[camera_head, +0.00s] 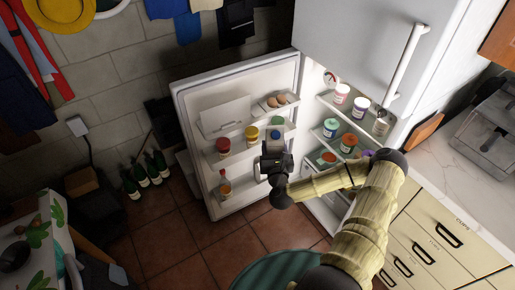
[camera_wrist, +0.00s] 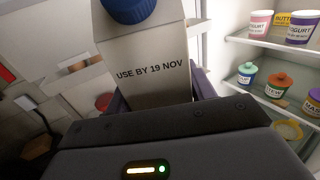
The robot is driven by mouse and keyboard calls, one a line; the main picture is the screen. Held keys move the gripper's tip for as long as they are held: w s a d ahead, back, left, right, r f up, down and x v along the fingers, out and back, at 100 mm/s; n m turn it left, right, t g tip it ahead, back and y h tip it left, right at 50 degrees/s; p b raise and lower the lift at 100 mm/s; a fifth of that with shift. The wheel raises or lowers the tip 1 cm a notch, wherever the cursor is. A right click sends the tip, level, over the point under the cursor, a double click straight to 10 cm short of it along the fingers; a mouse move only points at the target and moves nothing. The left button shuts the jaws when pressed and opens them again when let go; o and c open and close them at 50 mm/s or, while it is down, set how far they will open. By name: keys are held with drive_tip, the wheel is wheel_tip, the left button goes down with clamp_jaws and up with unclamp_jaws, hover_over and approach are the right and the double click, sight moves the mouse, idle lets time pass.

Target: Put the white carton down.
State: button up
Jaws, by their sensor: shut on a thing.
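My gripper (camera_head: 275,157) is shut on the white carton. In the wrist view the carton (camera_wrist: 147,68) fills the upper middle, with a blue cap (camera_wrist: 127,8) and the words "USE BY 19 NOV". My gripper's fingers (camera_wrist: 158,97) lie on either side of its lower part. In the head view the carton is mostly hidden by my gripper, and its blue cap (camera_head: 275,134) shows. The carton is held in front of the open fridge door (camera_head: 236,110), by its right edge. Its base is hidden, so I cannot tell whether it touches anything.
Fridge shelves at right hold yogurt tubs (camera_head: 341,93) and lidded jars (camera_head: 348,143). Door racks hold eggs (camera_head: 277,100), a red-lidded jar (camera_head: 223,146), a yellow-lidded jar (camera_head: 252,133) and a bottle (camera_head: 224,187). The counter (camera_head: 440,160) has clear room. Dark bottles (camera_head: 142,175) stand on the floor.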

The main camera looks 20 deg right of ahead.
drive_tip(key=w+d+r+m+g+h, duration=0.1)
drive_tip(key=d+r+m+h, duration=0.1)
drive_tip(key=d+r, duration=0.3)
drive_tip(key=w+d+r+m+g+h, duration=0.1)
drive_tip(key=d+r+h, duration=0.3)
drive_tip(key=r, duration=0.8)
drive_tip(key=shift+w+d+r+m+g+h+p, duration=0.3)
drive_tip(key=shift+w+d+r+m+p, duration=0.15)
drive_tip(key=shift+w+m, duration=0.35)
drive_tip(key=shift+f, duration=0.1)
